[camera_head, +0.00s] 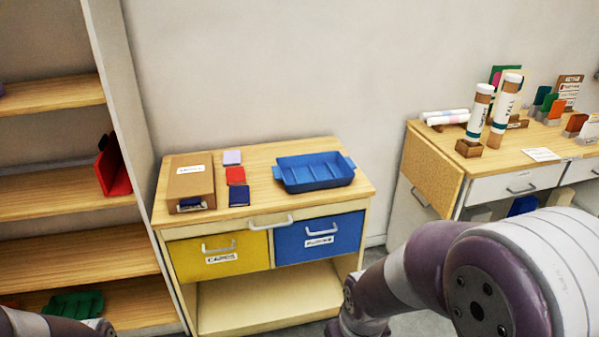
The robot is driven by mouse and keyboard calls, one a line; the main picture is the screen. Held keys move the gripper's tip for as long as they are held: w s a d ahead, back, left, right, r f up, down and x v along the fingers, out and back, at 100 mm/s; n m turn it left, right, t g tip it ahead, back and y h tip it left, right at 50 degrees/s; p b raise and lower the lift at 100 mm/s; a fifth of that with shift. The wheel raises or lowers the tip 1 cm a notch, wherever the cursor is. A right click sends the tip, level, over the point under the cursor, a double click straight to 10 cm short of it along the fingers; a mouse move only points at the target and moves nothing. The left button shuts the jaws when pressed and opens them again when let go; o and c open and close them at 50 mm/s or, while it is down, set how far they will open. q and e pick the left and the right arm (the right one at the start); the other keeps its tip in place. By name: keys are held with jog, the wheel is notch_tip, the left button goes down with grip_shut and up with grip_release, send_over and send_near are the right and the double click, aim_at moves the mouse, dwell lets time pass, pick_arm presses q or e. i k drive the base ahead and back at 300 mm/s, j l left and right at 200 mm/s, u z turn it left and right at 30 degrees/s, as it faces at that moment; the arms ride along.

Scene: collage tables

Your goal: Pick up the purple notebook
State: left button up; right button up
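A small lavender-purple flat item (232,157), which looks like the purple notebook, lies on the wooden top of the low cabinet (265,153). It is the farthest back in a column with a red one (236,175) and a dark blue one (239,195). Nothing covers it. Part of my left arm shows at the bottom left corner and my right arm fills the lower right. Neither gripper is in the picture, so I cannot see what they hold.
The cabinet has yellow (218,257) and blue (320,240) drawers. Shelves (62,193) stand left; a table (430,170) with tubes (479,112) stands right.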

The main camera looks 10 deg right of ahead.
aim_at(230, 158)
jog(key=i+z, duration=0.25)
jog(key=i, duration=0.25)
jog(key=i+j+z, duration=0.25)
jog(key=i, duration=0.25)
jog(key=i+j+z, duration=0.1)
jog(key=i+z, duration=0.2)
jog(key=i, duration=0.2)
jog(key=i+j+z, duration=0.25)
jog(key=i+j, duration=0.1)
jog(key=i, duration=0.1)
